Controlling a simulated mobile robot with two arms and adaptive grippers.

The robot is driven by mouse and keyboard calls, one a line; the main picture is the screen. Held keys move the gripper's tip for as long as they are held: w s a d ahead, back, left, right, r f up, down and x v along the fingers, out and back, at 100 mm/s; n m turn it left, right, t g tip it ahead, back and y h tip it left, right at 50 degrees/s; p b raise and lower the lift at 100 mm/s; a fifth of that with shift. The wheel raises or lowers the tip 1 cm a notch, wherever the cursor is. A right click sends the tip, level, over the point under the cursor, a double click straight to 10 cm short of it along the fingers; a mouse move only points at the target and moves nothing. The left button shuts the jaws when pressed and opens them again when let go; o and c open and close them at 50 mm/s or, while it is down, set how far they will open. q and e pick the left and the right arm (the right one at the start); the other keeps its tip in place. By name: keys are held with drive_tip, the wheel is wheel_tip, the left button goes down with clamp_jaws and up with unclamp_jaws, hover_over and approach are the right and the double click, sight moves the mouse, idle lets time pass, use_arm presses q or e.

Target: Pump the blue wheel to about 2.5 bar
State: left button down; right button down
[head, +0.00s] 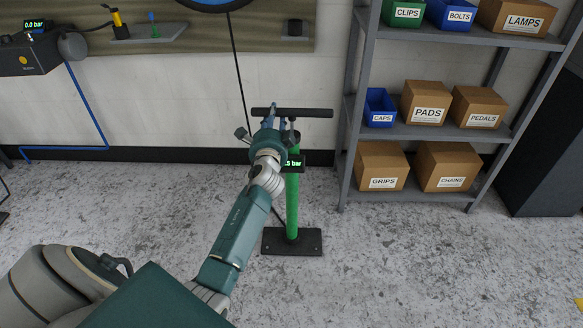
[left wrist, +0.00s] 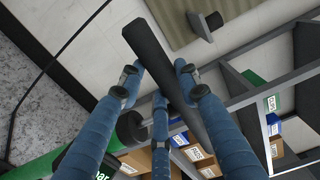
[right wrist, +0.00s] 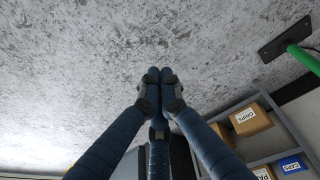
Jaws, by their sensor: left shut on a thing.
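The green floor pump (head: 292,205) stands upright on its black base plate (head: 275,243). Its black T-handle (head: 318,113) sits a little above the barrel top. My left gripper (head: 268,122) is shut on the handle, left of its middle; the left wrist view shows the bar (left wrist: 148,42) between the fingers (left wrist: 160,75). Only the lower edge of the blue wheel (head: 208,6) shows at the top. My right gripper (right wrist: 158,75) is shut and empty over the floor.
A black hose (head: 239,70) hangs from the wheel towards the pump. A compressor box (head: 32,57) at left reads "0.0 bar". A grey shelf (head: 425,131) with labelled boxes and bins stands right of the pump. The floor in front is clear.

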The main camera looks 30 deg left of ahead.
use_arm(q)
wheel_tip(320, 180, down, 4)
drive_tip(key=shift+s+r+b, duration=0.1)
drive_tip(key=shift+b, duration=0.85)
drive_tip(key=c, duration=1.6)
unclamp_jaws()
drive_tip(key=o, duration=0.4)
drive_tip(key=shift+o, duration=0.2)
drive_tip(key=shift+r, duration=0.2)
use_arm(e)
drive_tip(key=w+a+r+t, duration=0.1)
drive_tip(key=w+r+t, duration=0.1)
drive_tip(key=w, duration=0.3)
drive_tip(key=shift+a+r+t+y, duration=0.3)
drive_tip(key=shift+r+t, duration=0.1)
use_arm(q)
drive_tip(key=shift+r, duration=0.15)
